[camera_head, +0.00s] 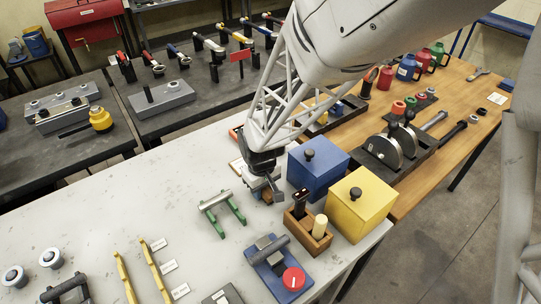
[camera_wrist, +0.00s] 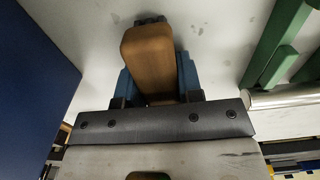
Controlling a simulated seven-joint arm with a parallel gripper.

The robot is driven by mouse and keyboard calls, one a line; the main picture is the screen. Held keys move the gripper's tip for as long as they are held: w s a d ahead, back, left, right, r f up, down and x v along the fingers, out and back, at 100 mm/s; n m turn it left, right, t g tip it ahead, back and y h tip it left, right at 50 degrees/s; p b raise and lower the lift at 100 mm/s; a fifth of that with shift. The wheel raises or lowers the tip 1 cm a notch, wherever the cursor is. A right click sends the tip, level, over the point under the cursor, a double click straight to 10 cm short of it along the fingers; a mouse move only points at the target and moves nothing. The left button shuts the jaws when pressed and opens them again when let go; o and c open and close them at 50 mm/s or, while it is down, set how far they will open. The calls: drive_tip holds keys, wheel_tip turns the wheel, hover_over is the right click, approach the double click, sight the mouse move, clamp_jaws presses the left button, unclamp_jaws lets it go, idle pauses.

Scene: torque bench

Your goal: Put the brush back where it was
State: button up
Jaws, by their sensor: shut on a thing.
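My gripper (camera_head: 262,187) hangs over the pale bench, just left of the blue box. Its blue fingers (camera_wrist: 158,85) are shut on a brown wooden piece, which looks like the brush (camera_wrist: 150,55). Some dark stuff shows at its far end in the wrist view, perhaps bristles. In the head view only a small brown part of the brush (camera_head: 266,197) shows below the fingers. I cannot tell whether it touches the bench. A wooden holder (camera_head: 318,242) stands to the right, with a dark-handled item (camera_head: 300,197) and a cream-topped item (camera_head: 320,226) upright in it.
The blue box (camera_head: 318,168) and yellow box (camera_head: 357,208) stand close on the right. A green-legged stand with a grey bar (camera_head: 222,207) is on the left. A blue block with a red dial (camera_head: 277,270) lies in front. Bare bench (camera_head: 130,205) stretches left.

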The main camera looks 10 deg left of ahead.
drive_tip(key=shift+f, duration=0.4)
drive_tip(key=o, duration=1)
drive_tip(key=shift+s+f, duration=0.1)
drive_tip(key=shift+f, duration=0.05)
wheel_tip(320, 180, up, 13)
drive_tip(key=shift+r, duration=0.1)
idle(0.4)
